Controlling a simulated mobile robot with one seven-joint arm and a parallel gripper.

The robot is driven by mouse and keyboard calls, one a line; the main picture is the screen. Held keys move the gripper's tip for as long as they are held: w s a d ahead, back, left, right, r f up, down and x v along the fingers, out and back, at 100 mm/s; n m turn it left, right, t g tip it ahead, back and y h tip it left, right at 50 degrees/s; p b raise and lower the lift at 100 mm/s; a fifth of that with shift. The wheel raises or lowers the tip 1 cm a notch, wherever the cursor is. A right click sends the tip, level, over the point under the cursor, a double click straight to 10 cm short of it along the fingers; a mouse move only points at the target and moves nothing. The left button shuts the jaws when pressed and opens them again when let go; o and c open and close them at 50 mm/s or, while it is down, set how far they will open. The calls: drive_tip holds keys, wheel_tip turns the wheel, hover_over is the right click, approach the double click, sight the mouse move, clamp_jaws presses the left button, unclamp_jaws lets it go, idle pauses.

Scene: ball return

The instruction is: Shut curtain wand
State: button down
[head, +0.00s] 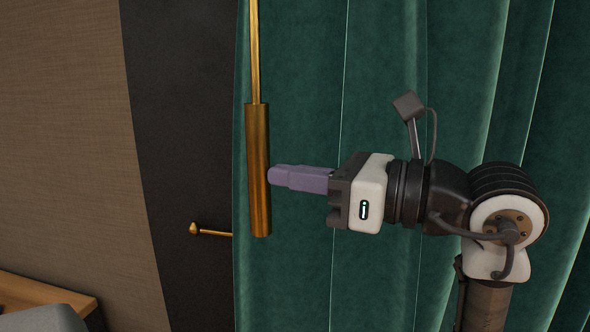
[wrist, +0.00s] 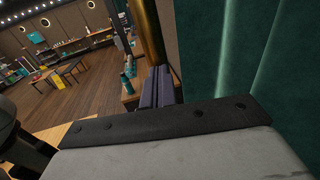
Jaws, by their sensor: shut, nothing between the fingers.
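The curtain wand (head: 258,170) is a brass rod with a thick handle, hanging upright in front of the green curtain (head: 380,90). In the wrist view the wand (wrist: 151,32) shows at the top centre, just beyond my fingers. My gripper (head: 272,176) is level with the handle's middle, on its right side, with its purple fingertips pointing left. The fingers are shut and hold nothing. The fingertips are very close to the handle; I cannot tell whether they touch it. In the wrist view the fingers (wrist: 156,90) lie together beside the curtain.
A small brass hook (head: 210,231) sticks out from the dark wall panel (head: 180,120) left of the curtain. A wooden table edge (head: 45,298) is at the lower left. The wrist view shows an open wooden floor (wrist: 75,95) with tables beyond.

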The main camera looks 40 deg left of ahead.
drive_tip(key=s+d+b+x, duration=0.1)
drive_tip(key=s+b+x, duration=0.1)
drive_tip(key=x, duration=1)
drive_tip(key=s+b+x, duration=0.2)
drive_tip(key=x, duration=1.1)
drive_tip(key=shift+s+d+b, duration=0.3)
drive_tip(key=shift+s, duration=0.1)
drive_tip(key=shift+f, duration=0.1)
drive_tip(key=b+v, duration=0.3)
drive_tip(key=v, duration=1.1)
